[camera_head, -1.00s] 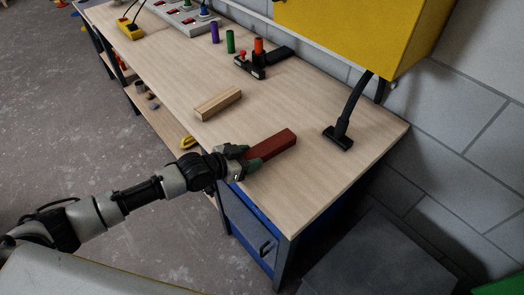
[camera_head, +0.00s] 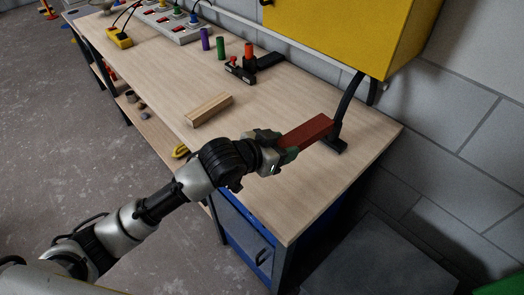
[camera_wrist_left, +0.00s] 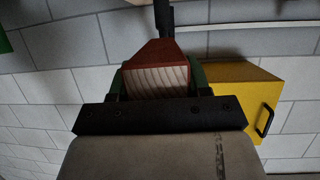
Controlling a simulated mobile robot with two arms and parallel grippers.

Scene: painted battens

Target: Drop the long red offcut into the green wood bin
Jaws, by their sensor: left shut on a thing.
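The long red offcut (camera_head: 308,132) is a red-painted batten. My left gripper (camera_head: 279,147) is shut on its near end, and the offcut points to the back right over the workbench. In the head view it looks raised above the bench top, its far end overlapping the black stand's foot. In the left wrist view the offcut (camera_wrist_left: 156,75) shows its bare wood end between the gripper's fingers (camera_wrist_left: 156,85). A green edge (camera_head: 500,286) in the bottom right corner of the head view may be the green wood bin; most of it is out of frame. My right gripper is not in view.
An unpainted batten (camera_head: 209,110) lies on the workbench (camera_head: 270,205). A black stand (camera_head: 336,143) rises near the yellow cabinet (camera_head: 350,32). The front right bench corner is clear.

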